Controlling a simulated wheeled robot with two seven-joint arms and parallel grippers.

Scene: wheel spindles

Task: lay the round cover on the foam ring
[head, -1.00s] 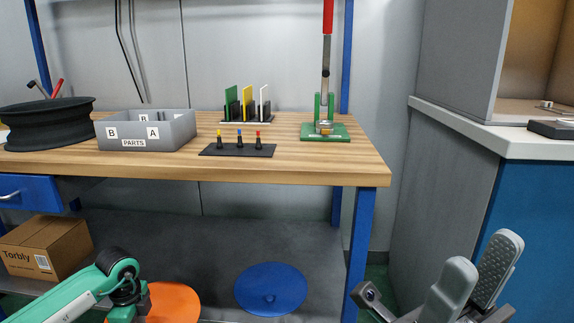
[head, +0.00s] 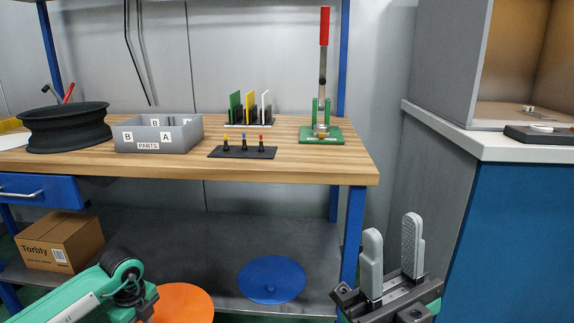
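An orange disc (head: 183,303) shows at the bottom edge, partly hidden by my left arm. I cannot make out the foam ring with certainty; a small white round piece (head: 541,128) sits on a dark tray on the right counter. My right gripper (head: 392,246) is upright, fingers apart and empty, in front of the gap between bench and counter. My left gripper is out of the picture.
The wooden bench (head: 310,169) holds a black wheel rim (head: 66,127), a grey parts bin (head: 158,135), a peg plate (head: 243,153), coloured panels in a rack (head: 249,108) and a green lever press (head: 322,134). A cardboard box (head: 60,243) stands below. The right counter (head: 470,142) has a dark tray (head: 558,134).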

